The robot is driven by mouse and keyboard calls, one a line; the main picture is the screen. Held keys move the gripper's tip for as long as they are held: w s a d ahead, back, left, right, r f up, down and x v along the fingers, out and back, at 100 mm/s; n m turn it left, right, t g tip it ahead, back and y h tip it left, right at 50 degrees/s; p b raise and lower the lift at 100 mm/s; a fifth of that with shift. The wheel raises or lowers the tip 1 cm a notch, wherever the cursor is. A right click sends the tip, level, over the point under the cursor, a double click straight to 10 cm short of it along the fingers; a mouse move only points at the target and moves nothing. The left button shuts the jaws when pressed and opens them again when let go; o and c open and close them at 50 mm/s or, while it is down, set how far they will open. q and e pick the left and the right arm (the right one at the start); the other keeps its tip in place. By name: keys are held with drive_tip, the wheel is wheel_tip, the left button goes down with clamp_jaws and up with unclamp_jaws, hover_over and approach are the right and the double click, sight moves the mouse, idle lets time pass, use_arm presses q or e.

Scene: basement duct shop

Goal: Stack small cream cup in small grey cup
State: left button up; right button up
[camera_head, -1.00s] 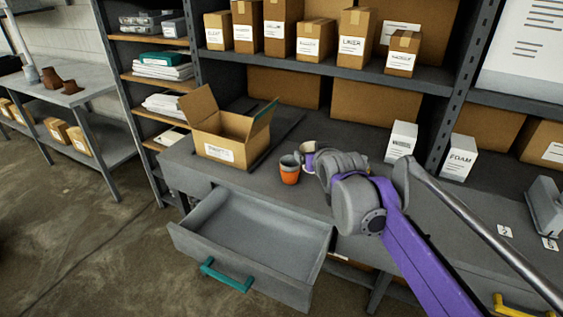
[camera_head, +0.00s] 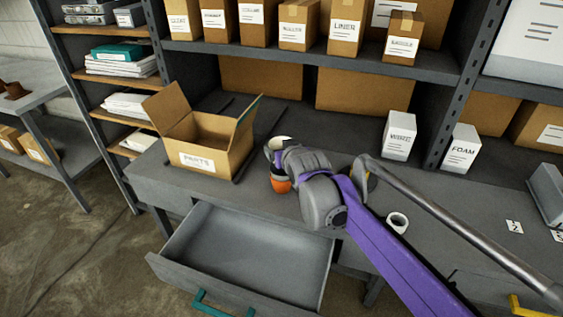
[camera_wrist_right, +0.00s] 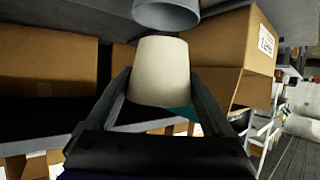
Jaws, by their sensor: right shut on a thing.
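The small cream cup (camera_head: 281,143) is held by my right gripper (camera_head: 277,152) above the worktop. In the right wrist view the cream cup (camera_wrist_right: 160,70) sits between the two fingers of my right gripper (camera_wrist_right: 162,88). A small grey cup (camera_wrist_right: 166,13) shows at the top edge of that view, close to the cream cup's narrow-looking end. In the head view an orange cup body (camera_head: 280,184) stands on the worktop just under the held cup. The grey part is mostly hidden there by my gripper and the cream cup. My left gripper is out of view.
An open cardboard carton (camera_head: 205,145) stands left of the cups. An open, empty drawer (camera_head: 250,255) juts out below the worktop. A white ring (camera_head: 397,222) lies to the right. White boxes (camera_head: 399,136) stand at the back, under a shelf of cartons (camera_head: 343,30).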

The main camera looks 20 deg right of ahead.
drive_tip(key=shift+w+f, duration=0.1)
drive_tip(key=shift+f, duration=1.85)
drive_tip(key=shift+f+b, duration=0.45)
drive_tip(key=shift+f, duration=0.1)
drive_tip(key=shift+f, duration=0.1)
drive_tip(key=o, duration=1.1)
